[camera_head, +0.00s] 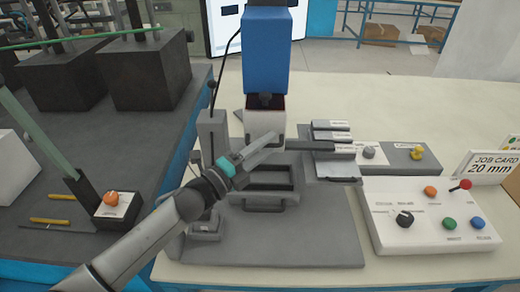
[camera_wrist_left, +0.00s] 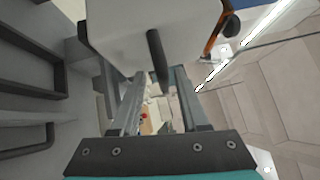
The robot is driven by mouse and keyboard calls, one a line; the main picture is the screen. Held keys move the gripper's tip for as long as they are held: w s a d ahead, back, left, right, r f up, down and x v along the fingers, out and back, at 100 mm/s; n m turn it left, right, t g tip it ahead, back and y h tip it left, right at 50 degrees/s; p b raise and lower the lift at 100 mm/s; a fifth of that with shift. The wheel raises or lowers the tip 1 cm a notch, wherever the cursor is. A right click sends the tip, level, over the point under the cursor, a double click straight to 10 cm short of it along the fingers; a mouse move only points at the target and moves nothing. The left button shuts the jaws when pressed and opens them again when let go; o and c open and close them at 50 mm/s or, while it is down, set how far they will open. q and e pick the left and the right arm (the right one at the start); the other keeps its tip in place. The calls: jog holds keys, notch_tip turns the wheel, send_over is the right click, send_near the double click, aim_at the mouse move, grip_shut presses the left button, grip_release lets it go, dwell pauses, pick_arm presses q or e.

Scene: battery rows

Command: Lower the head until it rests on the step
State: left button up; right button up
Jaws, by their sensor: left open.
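A blue column (camera_head: 267,55) carries a pale grey head (camera_head: 264,124) at its lower end. My left gripper (camera_head: 278,142) reaches in from the left and lies in front of the head's lower part, partly hiding it. In the left wrist view the head appears as a pale block (camera_wrist_left: 150,25) with a dark rod-like handle (camera_wrist_left: 158,55) pointing between the open fingers (camera_wrist_left: 157,85). I cannot tell whether the fingers touch the handle. Below the head is a dark grey fixture (camera_head: 265,178) with a recess. I cannot tell which part is the step. My right gripper is out of view.
Several labelled grey blocks (camera_head: 332,137) stand right of the head. A white control box (camera_head: 430,222) with coloured knobs and a job card (camera_head: 492,165) reading 20 mm are farther right. A dark bench (camera_head: 150,150) with black blocks is left. The back of the pale table is clear.

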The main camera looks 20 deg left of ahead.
pick_arm(q)
jog(key=v, duration=1.5)
jog(key=shift+s+a, duration=0.1)
jog(key=shift+s, duration=0.05)
